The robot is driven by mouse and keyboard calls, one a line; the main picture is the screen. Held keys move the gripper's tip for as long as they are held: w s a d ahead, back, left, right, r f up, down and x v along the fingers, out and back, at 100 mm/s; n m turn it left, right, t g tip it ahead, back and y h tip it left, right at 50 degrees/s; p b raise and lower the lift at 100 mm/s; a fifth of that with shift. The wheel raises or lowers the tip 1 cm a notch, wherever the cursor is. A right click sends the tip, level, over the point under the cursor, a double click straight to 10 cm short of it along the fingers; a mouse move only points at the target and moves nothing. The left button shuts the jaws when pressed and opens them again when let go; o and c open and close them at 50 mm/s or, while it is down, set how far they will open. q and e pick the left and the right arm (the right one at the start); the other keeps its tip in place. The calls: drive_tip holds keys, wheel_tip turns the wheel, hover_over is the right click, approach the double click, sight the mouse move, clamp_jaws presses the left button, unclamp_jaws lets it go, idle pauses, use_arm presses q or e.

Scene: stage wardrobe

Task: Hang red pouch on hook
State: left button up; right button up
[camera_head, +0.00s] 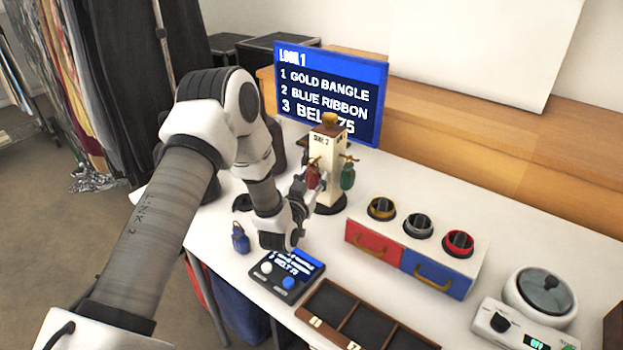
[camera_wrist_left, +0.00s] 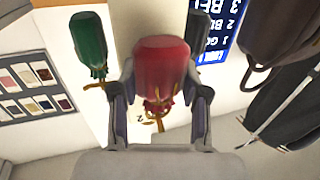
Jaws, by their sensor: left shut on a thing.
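The red pouch (camera_head: 313,177) is at the left side of a cream post (camera_head: 326,150) with brass hooks. My left gripper (camera_head: 304,186) is shut on the pouch. In the left wrist view the red pouch (camera_wrist_left: 163,62) sits between the two fingers (camera_wrist_left: 160,105), its gold-tied neck toward the bottom of the picture. A brass hook (camera_head: 313,160) is close by the pouch's top; I cannot tell whether the loop is around it. A green pouch (camera_head: 347,177) hangs on the post's right side and also shows in the left wrist view (camera_wrist_left: 88,42). My right gripper is out of view.
A blue pouch (camera_head: 240,239) stands on the white table near its left edge. A button panel (camera_head: 287,274), a divided tray (camera_head: 345,322), a red-and-blue drawer box (camera_head: 408,262) and a scale (camera_head: 520,325) stand in front and right. A screen (camera_head: 330,92) stands behind the post.

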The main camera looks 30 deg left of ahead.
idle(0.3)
use_arm(q)
drive_tip(key=o, duration=0.9)
drive_tip(key=shift+f, duration=0.1)
drive_tip(key=shift+o, duration=1.1)
drive_tip(key=shift+w+a+f, duration=0.1)
drive_tip(key=shift+w, duration=0.15)
